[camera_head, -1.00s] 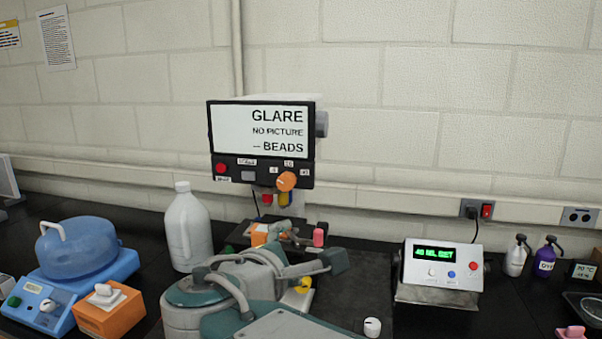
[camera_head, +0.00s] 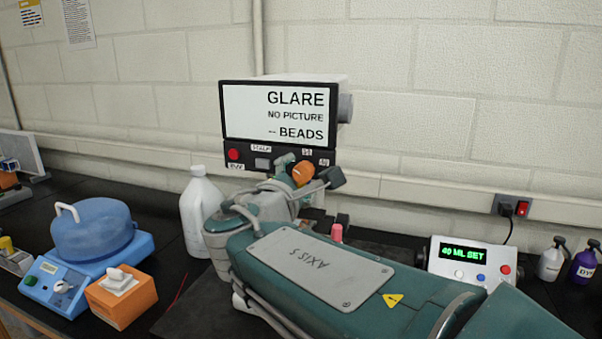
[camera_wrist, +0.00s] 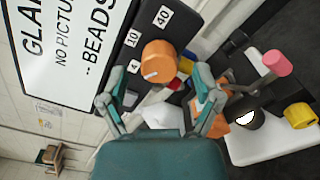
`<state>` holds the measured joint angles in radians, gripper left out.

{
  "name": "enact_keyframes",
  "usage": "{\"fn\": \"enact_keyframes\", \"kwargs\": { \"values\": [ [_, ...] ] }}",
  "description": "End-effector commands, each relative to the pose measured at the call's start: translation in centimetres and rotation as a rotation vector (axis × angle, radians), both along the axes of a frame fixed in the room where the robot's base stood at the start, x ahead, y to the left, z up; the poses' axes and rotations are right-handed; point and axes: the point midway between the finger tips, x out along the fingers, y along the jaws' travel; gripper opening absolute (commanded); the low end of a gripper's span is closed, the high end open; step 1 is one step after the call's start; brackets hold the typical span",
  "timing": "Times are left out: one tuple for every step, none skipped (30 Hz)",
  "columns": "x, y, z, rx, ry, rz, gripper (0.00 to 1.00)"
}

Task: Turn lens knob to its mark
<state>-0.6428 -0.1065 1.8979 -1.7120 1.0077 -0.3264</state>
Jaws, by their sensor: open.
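The orange lens knob (camera_head: 303,174) is on the lower front panel of the boxy screen unit (camera_head: 232,157). In the wrist view the knob (camera_wrist: 158,60) carries a short white pointer line on its lower left side, towards the label "4" (camera_wrist: 134,67). Labels "10" (camera_wrist: 132,38) and "40" (camera_wrist: 162,17) stand around it. My gripper (camera_wrist: 164,82) is open and empty, its fingers spread either side of the knob's line, with the knob just beyond the fingertips. I cannot tell whether they touch it. In the head view my gripper (camera_head: 288,166) partly covers the panel by the knob.
The screen (camera_head: 275,115) reads "GLARE, NO PICTURE, -- BEADS". A red button (camera_head: 233,154) is on the panel's left. A white jug (camera_head: 199,213) stands left of my arm. Below the panel, a pink-topped item (camera_wrist: 275,62) and a yellow knob (camera_wrist: 299,116) sit near a white base (camera_wrist: 270,148).

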Motion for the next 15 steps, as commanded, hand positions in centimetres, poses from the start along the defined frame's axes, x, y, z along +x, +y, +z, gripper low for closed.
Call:
{"fn": "enact_keyframes", "kwargs": {
  "values": [
    [0.7, -0.3, 0.0, 0.0, 0.0, -0.001, 0.82],
    [1.0, -0.4, 0.0, -0.001, 0.0, -0.002, 0.82],
    [1.3, -0.4, 0.0, -0.001, 0.0, -0.002, 0.82],
    [1.5, -0.4, 0.0, -0.001, 0.0, -0.001, 0.82],
    [1.6, -0.4, 0.0, -0.001, 0.0, 0.001, 0.82],
    [1.8, -0.4, 0.0, -0.002, 0.0, 0.001, 0.82],
    [1.9, -0.4, 0.0, -0.002, -0.001, 0.001, 0.82],
    [1.9, -0.4, 0.0, -0.002, 0.0, 0.002, 0.82],
    [1.9, -0.4, 0.0, -0.002, 0.0, 0.002, 0.82],
    [1.9, -0.4, 0.0, -0.002, 0.0, 0.002, 0.82],
    [1.9, -0.4, 0.0, -0.001, -0.001, 0.002, 0.82],
    [1.9, -0.4, 0.0, -0.001, -0.001, 0.002, 0.82],
    [1.9, -0.4, 0.0, -0.001, -0.001, 0.002, 0.82],
    [1.9, -0.4, 0.0, -0.001, -0.001, 0.002, 0.82],
    [1.9, -0.4, 0.0, -0.001, -0.001, 0.002, 0.69]
  ]
}}
